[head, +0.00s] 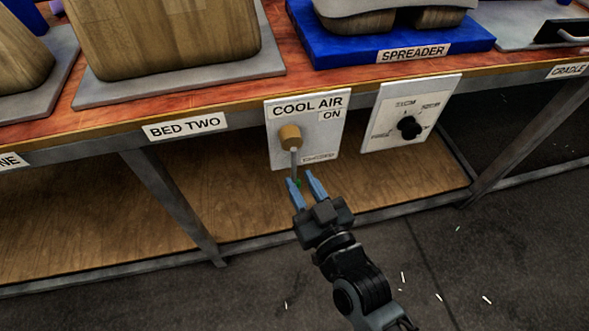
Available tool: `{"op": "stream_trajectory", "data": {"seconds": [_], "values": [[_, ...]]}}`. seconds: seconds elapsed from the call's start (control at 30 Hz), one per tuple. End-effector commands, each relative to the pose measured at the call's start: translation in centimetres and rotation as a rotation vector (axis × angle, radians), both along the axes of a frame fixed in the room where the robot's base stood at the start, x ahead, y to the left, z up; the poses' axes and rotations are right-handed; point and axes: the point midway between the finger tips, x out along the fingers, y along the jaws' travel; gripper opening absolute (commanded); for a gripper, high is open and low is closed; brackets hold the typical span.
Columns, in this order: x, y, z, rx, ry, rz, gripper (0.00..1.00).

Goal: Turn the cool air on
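The cool air panel (335,140) is a white plate on the front edge of the bench, marked COOL AIR. An ON label (332,115) is at its upper right, and a smaller label at its lower right is too small to read. A tan round hub (289,137) carries a thin grey lever (294,163) that points down. A small green bit shows near its lower end. My gripper (304,184) is open, its two blue fingers apart just below the panel. The lever's lower end is close to the left finger; I cannot tell whether they touch.
A second white panel (435,118) with a black knob (409,127) is to the right. The bench top above holds a blue spreader base (340,48) and wooden forms. A bench leg (175,200) stands to the left, with a wooden lower shelf (80,235) behind.

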Motion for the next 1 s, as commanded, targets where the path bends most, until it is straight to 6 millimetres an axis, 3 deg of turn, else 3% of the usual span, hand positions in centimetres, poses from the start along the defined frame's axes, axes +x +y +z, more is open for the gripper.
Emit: {"op": "stream_trajectory", "data": {"seconds": [0.3, 0.67, 1.0], "values": [[3.4, 1.8, -0.1, 0.0, 0.0, 0.0, 0.31], [3.7, 1.9, 0.0, 0.0, 0.001, 0.0, 0.3], [3.7, 1.9, 0.0, 0.0, 0.0, -0.001, 0.0]]}}
